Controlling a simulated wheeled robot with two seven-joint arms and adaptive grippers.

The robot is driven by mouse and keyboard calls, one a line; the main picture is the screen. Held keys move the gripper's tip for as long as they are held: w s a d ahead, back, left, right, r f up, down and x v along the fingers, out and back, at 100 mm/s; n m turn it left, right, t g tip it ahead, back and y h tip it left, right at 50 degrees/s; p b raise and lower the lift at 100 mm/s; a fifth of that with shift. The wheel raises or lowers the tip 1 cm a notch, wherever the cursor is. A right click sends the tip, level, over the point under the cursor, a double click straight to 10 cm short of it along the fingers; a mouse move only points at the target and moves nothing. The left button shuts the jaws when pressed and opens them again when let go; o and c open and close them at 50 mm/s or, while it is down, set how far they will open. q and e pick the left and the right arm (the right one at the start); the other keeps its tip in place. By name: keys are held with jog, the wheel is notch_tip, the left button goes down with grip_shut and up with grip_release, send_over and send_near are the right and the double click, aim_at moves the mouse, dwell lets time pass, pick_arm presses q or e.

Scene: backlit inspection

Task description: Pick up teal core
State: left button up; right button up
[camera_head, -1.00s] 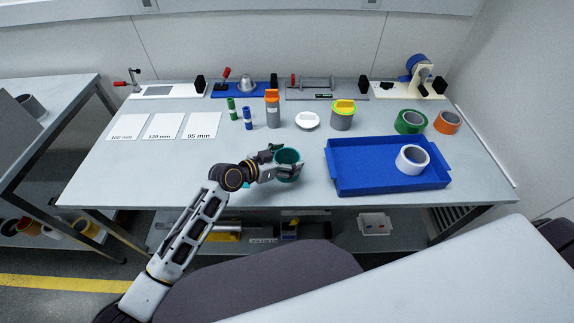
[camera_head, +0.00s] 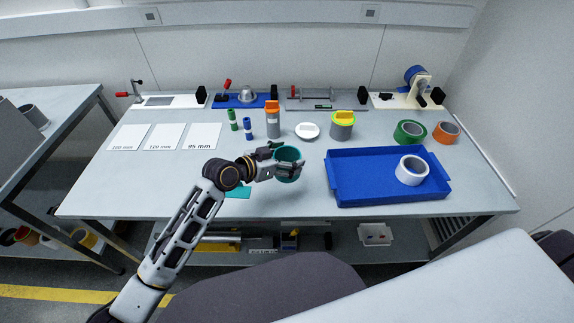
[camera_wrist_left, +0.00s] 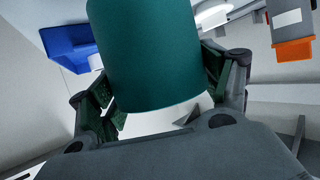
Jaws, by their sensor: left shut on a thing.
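The teal core (camera_head: 288,177) is an open, upright-looking ring near the middle of the bench, left of the blue tray. My left gripper (camera_head: 284,161) is shut on it, with a finger on either side. In the left wrist view the teal core (camera_wrist_left: 150,55) fills the upper middle, between the dark finger pads of my left gripper (camera_wrist_left: 160,92). It appears a little above the bench top, but its underside is not clear in the head view. My right gripper is not in view.
The blue tray (camera_head: 345,196) holds a white roll (camera_head: 411,171). Green (camera_head: 409,132) and orange (camera_head: 446,132) rolls stand behind it. The bench's left front is clear.

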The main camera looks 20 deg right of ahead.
pick_arm(q)
jog(key=shift+r, duration=2.1)
jog(key=shift+f, duration=0.15)
